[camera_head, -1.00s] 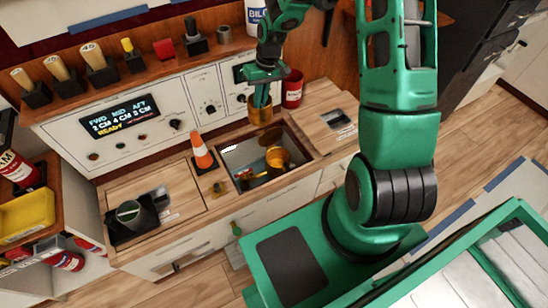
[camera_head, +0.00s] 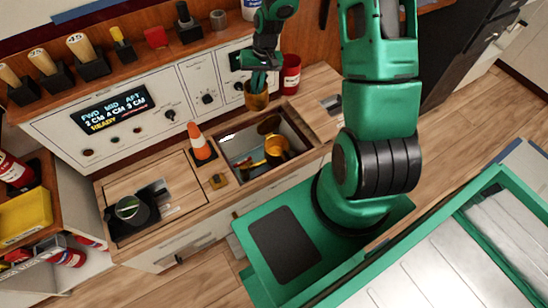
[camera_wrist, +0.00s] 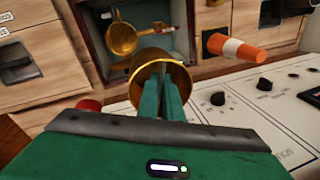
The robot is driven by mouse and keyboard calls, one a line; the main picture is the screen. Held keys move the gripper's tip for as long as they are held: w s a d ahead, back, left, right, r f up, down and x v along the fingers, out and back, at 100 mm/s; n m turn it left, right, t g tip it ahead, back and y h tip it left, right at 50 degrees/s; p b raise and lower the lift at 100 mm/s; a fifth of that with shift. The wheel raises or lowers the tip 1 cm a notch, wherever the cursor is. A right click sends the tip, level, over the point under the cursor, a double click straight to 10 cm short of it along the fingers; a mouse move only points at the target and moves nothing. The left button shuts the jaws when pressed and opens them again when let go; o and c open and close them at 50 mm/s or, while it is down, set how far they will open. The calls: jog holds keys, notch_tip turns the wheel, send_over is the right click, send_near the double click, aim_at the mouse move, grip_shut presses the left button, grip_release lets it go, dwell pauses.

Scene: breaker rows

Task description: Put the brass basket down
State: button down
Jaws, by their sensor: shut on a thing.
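The brass basket (camera_head: 256,100) is a small round brass cup. My gripper (camera_head: 257,84) is shut on it from above and holds it at the back edge of the open sink-like recess, near the console front. In the wrist view the basket (camera_wrist: 159,62) hangs at the tips of my gripper's green fingers (camera_wrist: 168,95), one rim facing the camera. I cannot tell whether its base touches the counter.
A recess (camera_head: 233,143) in the wooden counter holds a brass ladle-like pot (camera_head: 276,148) and small items. A red can (camera_head: 290,74) stands close right of the basket. Wooden counter at right (camera_head: 312,100) has free room.

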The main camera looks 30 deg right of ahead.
jog(key=s+d+f+m+t+h, duration=0.15)
jog(key=s+d+f+m, duration=0.25)
jog(key=d+f+m, duration=0.55)
jog(key=f+m, duration=0.1)
jog(key=f, duration=0.8)
jog(key=a+f+m, duration=0.1)
jog(key=f+m, duration=0.1)
jog(key=f, duration=0.8)
jog(key=a+f+m, duration=0.1)
jog(key=f, duration=0.9)
jog(key=shift+w+a+m+h, duration=0.15)
jog(key=shift+a+m+h, duration=0.1)
jog(key=shift+m, duration=0.1)
jog(key=c, duration=2.2)
grip_release()
jog(key=shift+o, duration=1.3)
